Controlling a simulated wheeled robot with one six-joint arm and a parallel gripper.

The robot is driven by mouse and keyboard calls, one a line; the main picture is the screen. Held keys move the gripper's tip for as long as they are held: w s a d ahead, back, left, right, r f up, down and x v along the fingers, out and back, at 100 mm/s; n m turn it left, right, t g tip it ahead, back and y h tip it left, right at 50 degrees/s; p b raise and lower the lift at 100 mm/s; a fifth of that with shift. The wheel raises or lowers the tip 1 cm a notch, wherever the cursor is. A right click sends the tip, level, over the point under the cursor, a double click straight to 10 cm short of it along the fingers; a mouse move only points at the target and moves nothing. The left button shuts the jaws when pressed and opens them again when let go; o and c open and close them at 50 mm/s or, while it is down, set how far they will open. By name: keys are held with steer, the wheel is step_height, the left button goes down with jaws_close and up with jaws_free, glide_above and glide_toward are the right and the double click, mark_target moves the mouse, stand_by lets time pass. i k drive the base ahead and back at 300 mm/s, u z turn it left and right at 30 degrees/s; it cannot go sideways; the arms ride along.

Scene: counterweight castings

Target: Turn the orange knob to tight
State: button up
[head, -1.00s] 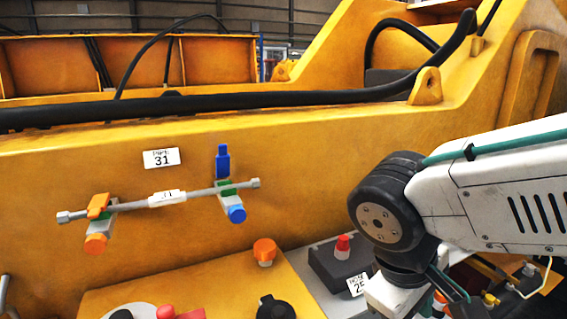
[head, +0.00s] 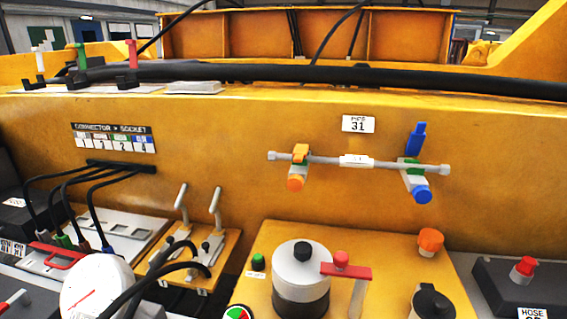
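An orange knob (head: 431,241) stands upright on a short light post at the right rear of the yellow panel. I see no readable tight mark beside it, and I cannot tell how far it is turned. I cannot tell for certain which orange part the task names. My gripper is not in view.
On the yellow panel (head: 390,245) stand a grey-white cylinder (head: 300,270), a red handle (head: 345,271) and a black knob (head: 432,302). A red button (head: 524,266) sits on a dark box at right. Cables hang at left.

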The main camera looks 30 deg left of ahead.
mark_target(295, 183)
steer(key=u, duration=0.6)
steer(key=k, duration=1.3)
steer(key=z, duration=0.1)
steer(key=i, duration=0.85)
steer(key=z, duration=0.4)
